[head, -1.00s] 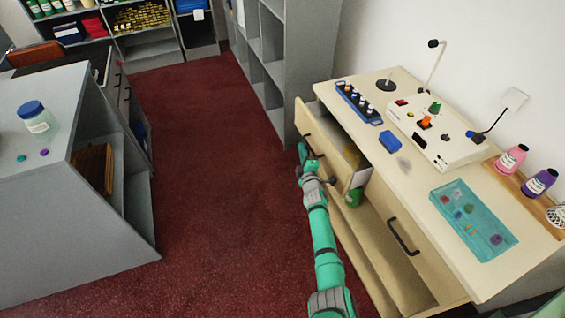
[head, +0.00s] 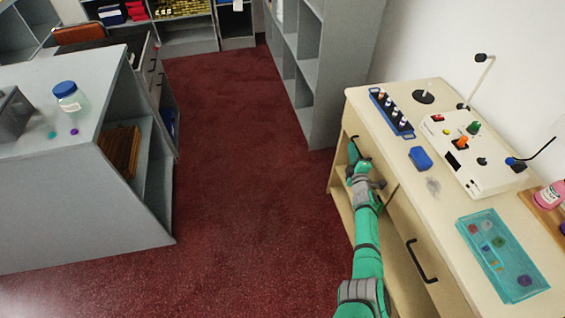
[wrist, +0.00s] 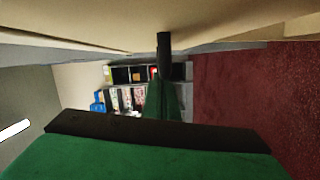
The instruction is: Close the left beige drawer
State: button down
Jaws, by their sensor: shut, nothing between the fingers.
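The left beige drawer (head: 369,150) is in the front of the beige counter in the head view. Its front looks flush or nearly flush with the counter, though my arm covers part of it. Its dark handle (head: 354,143) shows just beside my gripper. My gripper (head: 355,158) is shut and empty, at the drawer front; I cannot tell whether it touches. In the wrist view a dark finger (wrist: 163,50) reaches up to a beige surface (wrist: 70,28).
The right drawer (head: 400,228) is shut, with a dark handle (head: 421,262). Bottles in a blue rack (head: 391,112), a control box (head: 470,150) and a teal tray (head: 502,256) sit on top. Red carpet (head: 240,170) to the left is clear.

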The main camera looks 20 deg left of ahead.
jog(key=shift+d+r, duration=0.1)
jog(key=shift+d, duration=0.3)
jog(key=shift+d, duration=0.35)
jog(key=shift+h, duration=0.3)
jog(key=s+a, duration=0.3)
jog(key=a, duration=0.2)
jog(key=v, duration=0.9)
jog(key=shift+s+d+r, duration=0.2)
jog(key=shift+d+r, duration=0.1)
jog(key=shift+d, duration=0.25)
